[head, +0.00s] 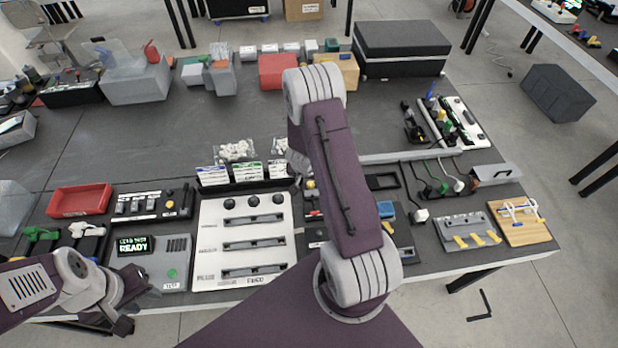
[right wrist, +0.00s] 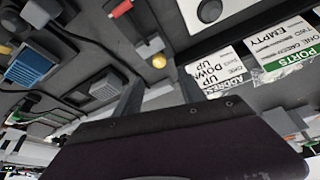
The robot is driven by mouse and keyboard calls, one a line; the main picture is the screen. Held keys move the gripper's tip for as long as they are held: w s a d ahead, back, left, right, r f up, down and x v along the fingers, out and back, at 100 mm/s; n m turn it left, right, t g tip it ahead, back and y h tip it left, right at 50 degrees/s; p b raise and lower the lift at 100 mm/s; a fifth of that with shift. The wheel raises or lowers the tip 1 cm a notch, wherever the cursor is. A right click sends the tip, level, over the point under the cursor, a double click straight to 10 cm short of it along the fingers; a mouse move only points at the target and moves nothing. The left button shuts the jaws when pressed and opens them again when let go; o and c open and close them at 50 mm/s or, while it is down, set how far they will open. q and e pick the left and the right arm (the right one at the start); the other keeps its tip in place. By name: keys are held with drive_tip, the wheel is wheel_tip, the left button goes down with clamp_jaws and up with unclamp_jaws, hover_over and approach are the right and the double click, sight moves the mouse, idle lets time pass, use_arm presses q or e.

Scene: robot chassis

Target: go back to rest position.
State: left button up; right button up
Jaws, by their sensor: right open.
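My left gripper (head: 128,304) is at the lower left of the head view, by the table's front edge near the grey tester box. Its jaw opening is not clear from this angle.
The table holds a white panel (head: 245,232) with slots and knobs, a red tray (head: 80,200), a tester box (head: 155,262) reading READY and a wooden board (head: 520,222) at right. A black case (head: 402,48) stands at the back. The table's middle left is clear.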

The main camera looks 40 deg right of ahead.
idle(0.3)
drive_tip(key=w+a+r+n+t+y+b, duration=0.1)
drive_tip(key=w+a+r+n+t, duration=0.15)
drive_tip(key=a+r, duration=0.4)
drive_tip(key=w+a+r+n+t+y+b, duration=0.1)
drive_tip(key=w+a+r+n+b, duration=0.15)
drive_tip(key=a+r, duration=0.35)
drive_tip(key=s+a+r+n+g+y, duration=0.1)
drive_tip(key=s+a+r+n+y, duration=0.15)
drive_tip(key=s+a, duration=0.45)
drive_tip(key=s+d+f+g, duration=0.1)
drive_tip(key=s+g, duration=0.1)
drive_tip(key=s, duration=0.4)
drive_tip(key=s+d+f+n+g, duration=0.1)
drive_tip(key=s+g, duration=0.1)
drive_tip(key=s, duration=0.4)
drive_tip(key=shift+f+h, duration=0.35)
drive_tip(key=shift+h, duration=0.1)
